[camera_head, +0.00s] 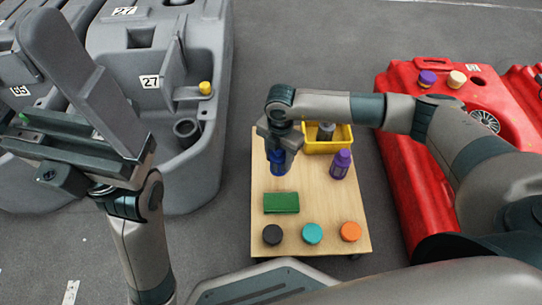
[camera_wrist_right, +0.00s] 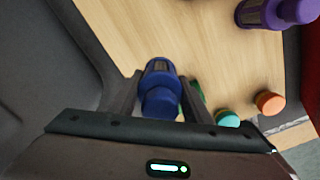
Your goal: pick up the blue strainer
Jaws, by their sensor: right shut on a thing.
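The blue strainer (camera_head: 278,167) is a dark blue, bottle-like piece over the left part of the wooden table top. My right gripper (camera_head: 279,150) reaches down over it and is shut on it. In the right wrist view the strainer (camera_wrist_right: 160,88) sits between the two fingers. I cannot tell whether its base touches the table. My left gripper (camera_head: 90,100) is raised at the left of the head view, away from the table; I cannot tell how far its fingers are apart.
The wooden table (camera_head: 325,202) also bears a yellow bin (camera_head: 341,146) with a grey item, a purple bottle (camera_head: 340,164), a green block (camera_head: 281,202), and black (camera_head: 272,235), teal (camera_head: 312,233) and orange (camera_head: 350,231) caps. A grey tank (camera_head: 215,60) stands left, a red tank (camera_head: 405,195) right.

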